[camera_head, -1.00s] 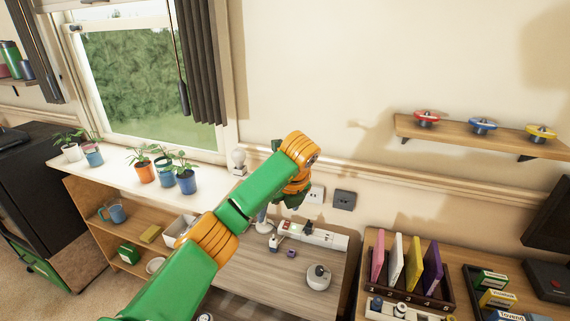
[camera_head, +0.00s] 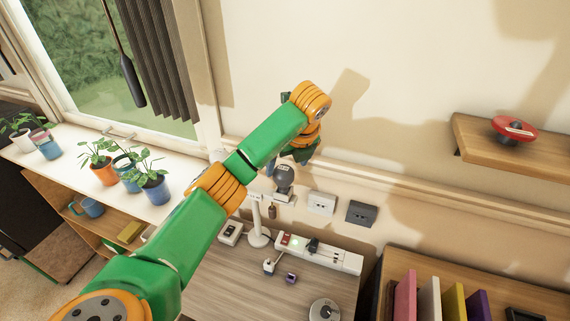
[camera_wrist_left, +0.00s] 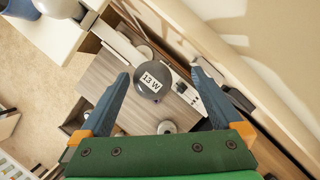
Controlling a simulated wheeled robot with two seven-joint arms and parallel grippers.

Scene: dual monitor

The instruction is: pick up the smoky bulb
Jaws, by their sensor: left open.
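The smoky bulb (camera_head: 284,178) is a dark grey globe above the back of the wooden desk, close to the wall. My left gripper (camera_head: 289,160) is just above it in the head view, and the arm partly hides its jaws. The jaws are open and empty. I cannot tell whether they touch the bulb. My right gripper is out of view.
A white lamp stand (camera_head: 258,228) and a power strip (camera_head: 320,253) are close below. Wall sockets (camera_head: 321,203) are to the right. Potted plants (camera_head: 148,180) line the windowsill at left. A shelf (camera_head: 500,148) is at upper right.

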